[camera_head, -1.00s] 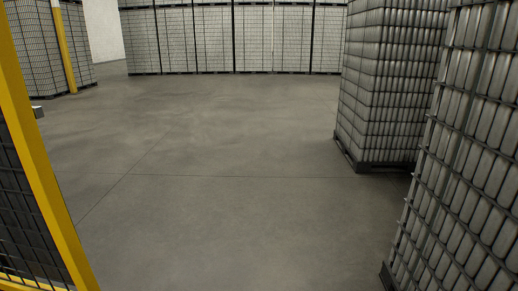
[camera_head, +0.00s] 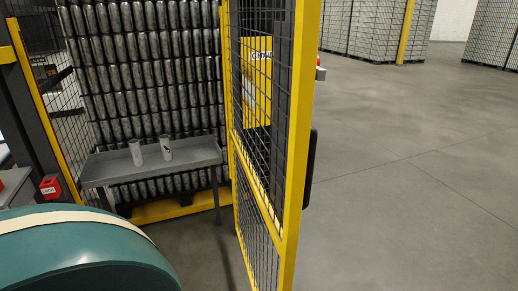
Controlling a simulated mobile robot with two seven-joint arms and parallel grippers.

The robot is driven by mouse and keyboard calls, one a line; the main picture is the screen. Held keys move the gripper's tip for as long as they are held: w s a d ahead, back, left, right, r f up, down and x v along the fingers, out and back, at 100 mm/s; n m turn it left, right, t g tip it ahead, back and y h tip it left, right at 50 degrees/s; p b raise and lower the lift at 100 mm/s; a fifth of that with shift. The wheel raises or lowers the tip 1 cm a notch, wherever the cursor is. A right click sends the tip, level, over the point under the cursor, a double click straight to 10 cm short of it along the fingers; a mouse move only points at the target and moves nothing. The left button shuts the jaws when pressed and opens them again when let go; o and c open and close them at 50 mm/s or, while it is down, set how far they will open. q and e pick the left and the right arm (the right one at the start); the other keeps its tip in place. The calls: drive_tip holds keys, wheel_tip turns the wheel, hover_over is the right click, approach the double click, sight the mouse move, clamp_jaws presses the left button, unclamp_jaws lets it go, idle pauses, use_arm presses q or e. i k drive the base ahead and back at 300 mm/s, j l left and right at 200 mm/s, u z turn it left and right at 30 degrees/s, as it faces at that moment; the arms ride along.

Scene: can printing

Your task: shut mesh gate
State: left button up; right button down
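The yellow-framed mesh gate (camera_head: 293,150) stands open in the middle of the head view, seen at a steep angle. Its near upright is close to me and carries a black handle (camera_head: 310,168). Its far side is by a yellow post (camera_head: 225,90). A yellow sign (camera_head: 257,82) hangs on the mesh. Left of the gate is an opening, with a yellow post (camera_head: 45,110) and a red box marked LOCK (camera_head: 50,188) on its far left. Neither of my grippers is in view.
Behind the opening, a grey table (camera_head: 110,172) holds two light cans (camera_head: 166,147), before a tall stack of cans (camera_head: 150,70). A teal rounded body (camera_head: 80,250) fills the lower left; I cannot tell what it is. Floor (camera_head: 420,180) right of the gate is clear.

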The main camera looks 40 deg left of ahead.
sight(293, 144)
drive_tip(key=i+l+u, duration=0.15)
drive_tip(key=u, duration=0.3)
drive_tip(key=i+l+u, duration=0.15)
drive_tip(key=u, duration=0.3)
drive_tip(key=i+l+u, duration=0.1)
drive_tip(key=l+u, duration=0.15)
drive_tip(key=u, duration=0.2)
drive_tip(key=i+l+u, duration=0.15)
drive_tip(key=l+u, duration=0.25)
drive_tip(key=i+l+u, duration=0.15)
drive_tip(key=l+u, duration=0.25)
